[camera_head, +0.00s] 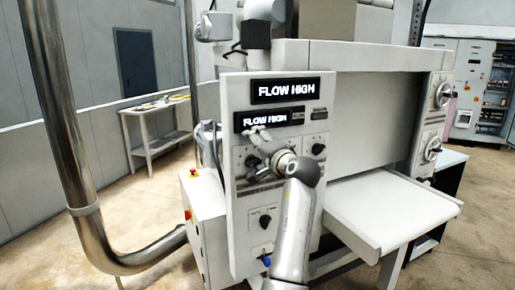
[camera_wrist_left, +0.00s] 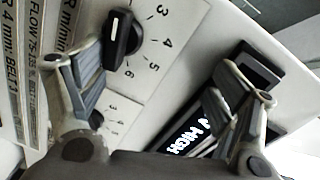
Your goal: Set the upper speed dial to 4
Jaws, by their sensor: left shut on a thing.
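The machine's white control panel (camera_head: 240,105) stands upright in the middle of the head view. My left gripper (camera_head: 262,137) is at the panel, just below the lower display, and hides part of the dials there. In the left wrist view, a black dial (camera_wrist_left: 121,40) with a white pointer line lies between the fingers of my left gripper (camera_wrist_left: 160,88), close to the left finger. The printed numbers 3, 4, 5 and 6 curve around its right and lower side. The pointer line is toward the top of the picture, away from the 4. Finger contact is hard to see.
Two displays (camera_head: 285,90) above the gripper read FLOW HIGH. Another black knob (camera_head: 318,149) is right of the gripper, and a lower knob (camera_head: 265,222) is below it. A white tray (camera_head: 395,210) juts out at right. A metal pipe (camera_head: 62,130) stands at left.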

